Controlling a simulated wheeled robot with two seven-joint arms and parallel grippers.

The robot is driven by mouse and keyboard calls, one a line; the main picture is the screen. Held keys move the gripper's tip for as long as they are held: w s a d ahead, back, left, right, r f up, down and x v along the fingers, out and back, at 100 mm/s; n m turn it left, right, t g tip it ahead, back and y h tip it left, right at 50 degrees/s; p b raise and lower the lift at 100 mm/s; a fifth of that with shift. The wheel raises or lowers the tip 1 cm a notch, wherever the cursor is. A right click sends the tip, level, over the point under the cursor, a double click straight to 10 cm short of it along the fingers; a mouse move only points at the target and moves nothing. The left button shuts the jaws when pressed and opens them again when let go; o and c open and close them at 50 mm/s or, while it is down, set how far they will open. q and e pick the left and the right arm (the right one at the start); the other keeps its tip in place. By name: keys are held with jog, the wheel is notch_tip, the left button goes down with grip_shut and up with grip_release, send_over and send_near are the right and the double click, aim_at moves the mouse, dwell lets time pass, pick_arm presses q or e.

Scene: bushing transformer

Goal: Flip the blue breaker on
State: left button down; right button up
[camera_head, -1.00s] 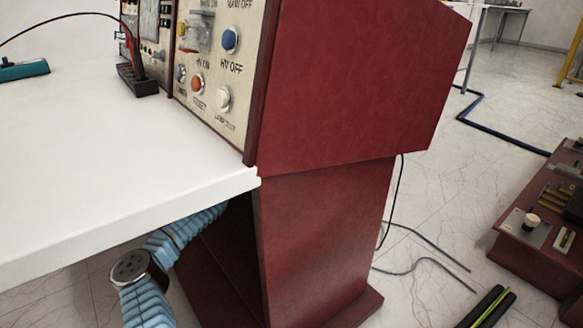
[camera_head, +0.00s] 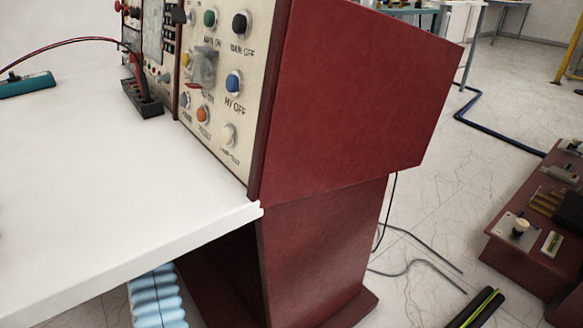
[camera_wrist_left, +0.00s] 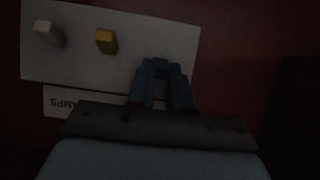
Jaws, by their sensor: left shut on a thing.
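The left wrist view is dark. It shows a pale panel with a white breaker (camera_wrist_left: 48,33), a yellow breaker (camera_wrist_left: 106,41) and the blue breaker (camera_wrist_left: 160,67) in a row. My left gripper (camera_wrist_left: 163,82) is shut on the blue breaker, at the right end of the row. The fingers look dark blue too, so the border between them and the breaker is hard to see, and the lever's position cannot be told. Neither gripper shows in the head view, and my right gripper shows nowhere.
A label reading AMPS (camera_wrist_left: 68,103), upside down, sits beside the panel. In the head view, a red cabinet (camera_head: 350,110) with a button panel (camera_head: 215,75) stands at the white table's edge (camera_head: 110,200). Cables (camera_head: 410,262) and another red console (camera_head: 535,250) are at the right.

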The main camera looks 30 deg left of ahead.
pick_arm(q)
jog(key=shift+r, duration=0.1)
dwell(0.4)
jog(key=c, duration=1)
grip_release()
jog(key=shift+g, duration=0.3)
jog(key=shift+c, duration=0.2)
jog(key=s+a+b, duration=0.2)
jog(key=s+a, duration=0.3)
jog(key=s, duration=0.7)
jog(key=shift+r, duration=0.3)
